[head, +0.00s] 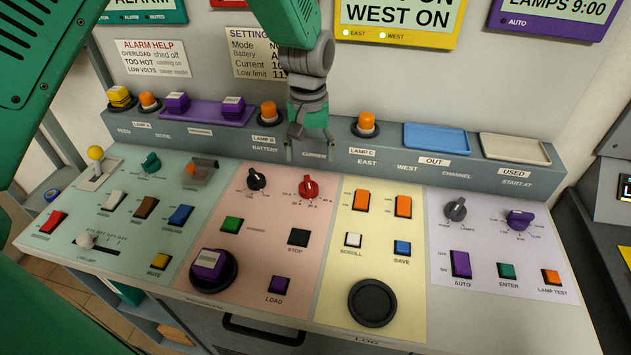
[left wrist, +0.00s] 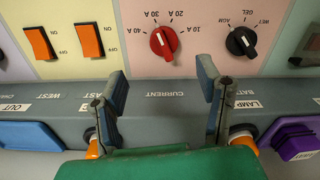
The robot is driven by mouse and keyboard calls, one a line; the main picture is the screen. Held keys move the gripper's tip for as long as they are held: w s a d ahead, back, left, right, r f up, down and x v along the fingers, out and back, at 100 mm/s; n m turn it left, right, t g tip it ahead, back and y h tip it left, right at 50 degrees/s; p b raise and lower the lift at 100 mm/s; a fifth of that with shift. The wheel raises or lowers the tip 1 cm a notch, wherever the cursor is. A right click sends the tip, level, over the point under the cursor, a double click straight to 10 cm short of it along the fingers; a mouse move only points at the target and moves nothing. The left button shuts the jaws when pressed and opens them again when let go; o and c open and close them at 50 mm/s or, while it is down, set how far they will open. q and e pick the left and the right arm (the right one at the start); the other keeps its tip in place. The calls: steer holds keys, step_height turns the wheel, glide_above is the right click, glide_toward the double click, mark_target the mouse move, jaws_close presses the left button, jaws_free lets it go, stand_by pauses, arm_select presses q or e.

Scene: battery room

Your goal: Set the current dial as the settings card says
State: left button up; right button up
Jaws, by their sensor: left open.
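The red current dial (head: 308,187) sits on the pink panel; its scale reads 10 A to 40 A in the left wrist view (left wrist: 163,43). It has a pale pointer mark, but I cannot tell its exact setting. The settings card (head: 258,53) hangs on the back wall; my arm covers its right part, so the current value is not fully readable. My left gripper (head: 304,152) points down just behind the dial, above the label strip. In the left wrist view its fingers (left wrist: 163,80) are apart and empty, short of the dial. My right gripper is not seen.
A black battery dial (head: 257,179) stands left of the red dial. Orange switches (head: 362,200) are to its right. Orange lamps (head: 269,112) and (head: 366,124) rise from the ledge on either side of the gripper. A blue tray (head: 435,137) lies farther right.

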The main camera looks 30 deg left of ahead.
mark_target(313, 187)
arm_select(q)
steer(key=f, duration=0.2)
steer(key=a+f, duration=0.1)
steer(key=f, duration=0.1)
steer(key=a+f, duration=0.1)
steer(key=f, duration=0.2)
steer(key=shift+w, duration=0.3)
steer(key=f, duration=0.1)
steer(key=d+f, duration=0.1)
steer(key=f, duration=0.1)
steer(key=shift+s, duration=0.1)
steer(key=shift+d+f+p, duration=0.2)
steer(key=shift+d+p, duration=0.1)
steer(key=shift+d, duration=0.1)
steer(key=shift+d+f, duration=0.15)
steer(key=shift+d, duration=0.15)
steer(key=shift+a, duration=0.45)
steer(key=shift+a+f, duration=0.15)
steer(key=shift+a, duration=0.35)
steer(key=c, duration=1.2)
steer(key=shift+o, duration=0.2)
steer(key=shift+d, duration=0.1)
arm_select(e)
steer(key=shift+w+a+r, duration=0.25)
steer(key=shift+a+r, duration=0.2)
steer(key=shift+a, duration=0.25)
